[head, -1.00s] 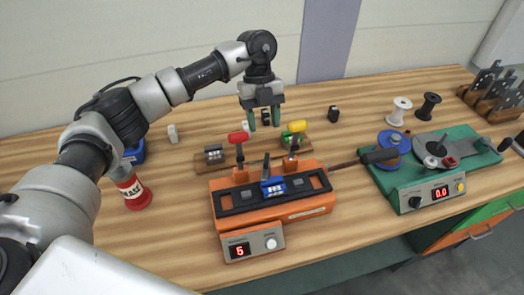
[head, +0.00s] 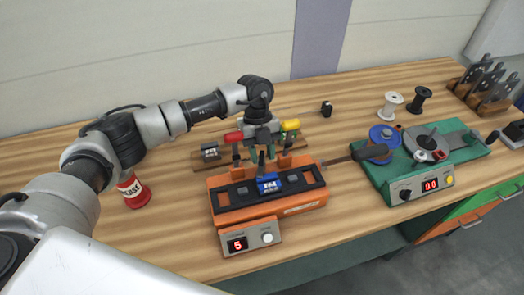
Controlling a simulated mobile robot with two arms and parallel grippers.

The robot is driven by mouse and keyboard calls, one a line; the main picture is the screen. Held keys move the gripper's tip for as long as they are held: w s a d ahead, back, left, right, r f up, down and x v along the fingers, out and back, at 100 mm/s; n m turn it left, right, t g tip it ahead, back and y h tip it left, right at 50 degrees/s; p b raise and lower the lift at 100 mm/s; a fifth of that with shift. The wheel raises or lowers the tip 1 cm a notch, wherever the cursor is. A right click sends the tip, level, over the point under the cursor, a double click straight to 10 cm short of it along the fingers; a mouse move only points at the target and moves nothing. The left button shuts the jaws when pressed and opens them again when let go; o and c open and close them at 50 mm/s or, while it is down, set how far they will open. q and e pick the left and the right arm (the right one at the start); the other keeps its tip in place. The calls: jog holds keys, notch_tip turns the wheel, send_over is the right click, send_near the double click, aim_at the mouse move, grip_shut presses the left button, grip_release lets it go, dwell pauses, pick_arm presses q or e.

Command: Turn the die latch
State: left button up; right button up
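The orange machine (head: 290,208) stands mid-bench, with a black top plate. A blue block (head: 268,184) sits in the middle of that plate, and a dark upright lever (head: 262,163) rises beside it; this looks like the die latch. My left gripper (head: 262,155) points down just above the block, its greenish fingers apart on either side of the lever's upper part. I cannot tell whether they touch it. The gripper partly hides the back of the machine. My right gripper is not in view.
A red-handled lever (head: 234,137) and a yellow-handled lever (head: 290,125) stand close on either side of my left gripper. A green machine (head: 436,170) is at right, with a dark-handled tool (head: 372,152) between. A red container (head: 134,192) stands at left.

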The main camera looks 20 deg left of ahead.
pick_arm(q)
grip_shut()
jog(key=shift+w+r, duration=0.1)
jog(key=shift+r, duration=0.05)
dwell(0.8)
jog(key=shift+o, duration=1.2)
grip_release()
jog(key=shift+o, duration=0.2)
